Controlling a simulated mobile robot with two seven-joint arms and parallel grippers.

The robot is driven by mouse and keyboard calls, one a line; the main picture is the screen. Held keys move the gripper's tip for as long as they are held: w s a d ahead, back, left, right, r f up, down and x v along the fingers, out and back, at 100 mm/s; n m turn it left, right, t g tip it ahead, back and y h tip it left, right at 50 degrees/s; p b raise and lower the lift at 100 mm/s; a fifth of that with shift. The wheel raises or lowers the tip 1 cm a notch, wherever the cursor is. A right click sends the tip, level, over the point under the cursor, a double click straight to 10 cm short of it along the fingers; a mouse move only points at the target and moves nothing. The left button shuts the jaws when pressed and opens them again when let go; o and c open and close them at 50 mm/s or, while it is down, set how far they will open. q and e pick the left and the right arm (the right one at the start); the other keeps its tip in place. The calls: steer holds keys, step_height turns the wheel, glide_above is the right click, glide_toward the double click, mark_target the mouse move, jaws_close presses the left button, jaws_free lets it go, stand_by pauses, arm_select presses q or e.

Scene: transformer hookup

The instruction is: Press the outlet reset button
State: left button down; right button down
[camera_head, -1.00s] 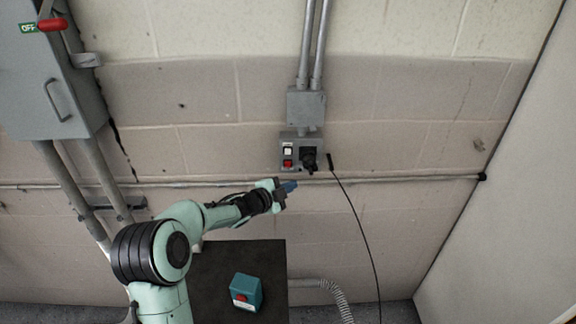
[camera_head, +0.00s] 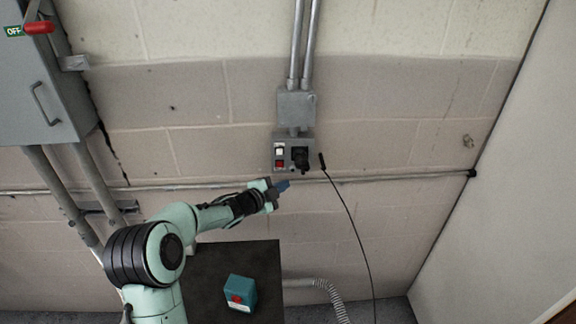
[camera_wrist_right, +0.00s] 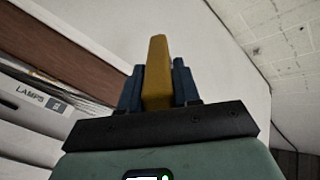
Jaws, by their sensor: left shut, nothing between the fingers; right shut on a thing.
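The grey outlet box (camera_head: 307,141) is on the block wall, with a white button (camera_head: 279,151) above a red button (camera_head: 280,164) on its left side. I cannot read which one is the reset. A black plug or socket (camera_head: 301,158) sits to the right of the buttons. My left gripper (camera_head: 283,186) is shut and empty, with blue fingertips, just below the box in the head view and seemingly apart from it. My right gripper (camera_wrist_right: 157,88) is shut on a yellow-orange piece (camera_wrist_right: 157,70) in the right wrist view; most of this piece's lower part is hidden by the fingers.
A horizontal conduit (camera_head: 400,177) runs along the wall below the box. A black cable (camera_head: 350,215) hangs to the right. A teal box with a red button (camera_head: 241,291) rests on a dark cabinet (camera_head: 262,262). A grey switch box (camera_head: 40,90) with an OFF lever is at left.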

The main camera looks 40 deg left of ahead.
steer(key=shift+r, duration=0.3)
arm_select(q)
steer(key=shift+w+a, duration=0.15)
steer(key=shift+w, duration=0.15)
arm_select(e)
steer(key=shift+w, duration=0.15)
arm_select(q)
steer(key=shift+w+a+p, duration=0.4)
steer(key=shift+w, duration=0.05)
arm_select(e)
steer(key=shift+r, duration=0.6)
stand_by(0.4)
